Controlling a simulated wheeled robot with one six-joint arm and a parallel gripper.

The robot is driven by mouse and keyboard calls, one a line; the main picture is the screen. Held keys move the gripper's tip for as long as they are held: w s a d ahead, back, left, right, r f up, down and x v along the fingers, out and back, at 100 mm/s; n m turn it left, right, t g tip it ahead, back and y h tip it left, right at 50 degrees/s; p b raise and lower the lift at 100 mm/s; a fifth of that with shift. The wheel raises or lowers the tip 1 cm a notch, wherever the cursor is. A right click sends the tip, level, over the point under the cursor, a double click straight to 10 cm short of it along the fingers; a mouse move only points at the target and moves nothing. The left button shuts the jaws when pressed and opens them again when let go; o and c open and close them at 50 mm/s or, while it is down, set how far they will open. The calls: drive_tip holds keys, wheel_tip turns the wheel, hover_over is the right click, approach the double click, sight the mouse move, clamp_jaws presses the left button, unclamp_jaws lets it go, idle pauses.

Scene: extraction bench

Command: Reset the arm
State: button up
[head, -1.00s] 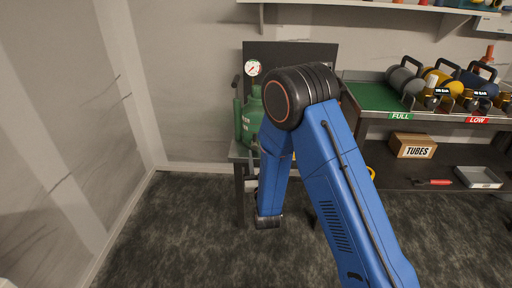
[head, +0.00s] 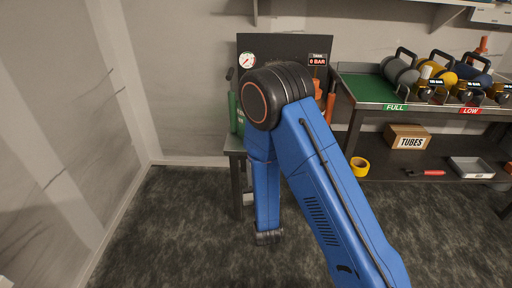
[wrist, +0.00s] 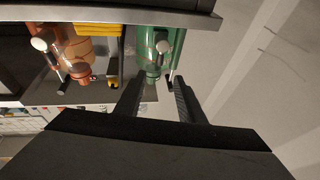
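My blue arm is bent in the middle of the head view, its elbow high and its forearm hanging down in front of the bench. My gripper is out of sight in the head view. In the wrist view my gripper (wrist: 159,90) has its two dark fingers apart with nothing held between them. Beyond the fingertips is a green cylinder (wrist: 155,45) with a valve. An orange cylinder (wrist: 82,48) is to its left. In the head view the green cylinder (head: 236,114) and orange cylinder are mostly hidden behind my arm.
A gauge (head: 247,60) and a "0 BAR" display (head: 317,61) are on the dark back panel. On the right a rack (head: 366,89) holds several bottles, above a lower shelf with a TUBES box (head: 407,138) and yellow tape roll (head: 360,167). Floor at left is clear.

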drive_tip(key=w+d+r+m+g+h, duration=0.1)
drive_tip(key=w+d+r+m+g, duration=0.1)
drive_tip(key=w+d+r+g, duration=0.4)
drive_tip(key=s+d+r+g, duration=0.3)
drive_tip(key=s+d+r, duration=0.3)
drive_tip(key=d+r, duration=0.15)
drive_tip(key=s+d+r+g, duration=0.1)
drive_tip(key=s+d, duration=0.4)
drive_tip(key=s, duration=0.6)
drive_tip(key=s+d+r+g+h, duration=0.1)
drive_tip(key=s+d+g, duration=0.3)
drive_tip(key=s, duration=0.8)
drive_tip(key=s+d+r+g+h, duration=0.1)
drive_tip(key=s+d, duration=0.5)
drive_tip(key=s, duration=0.6)
drive_tip(key=shift+s+d+r+g, duration=0.25)
drive_tip(key=shift+d+r+g, duration=0.15)
drive_tip(key=shift+r+g, duration=0.4)
drive_tip(key=shift+f, duration=0.15)
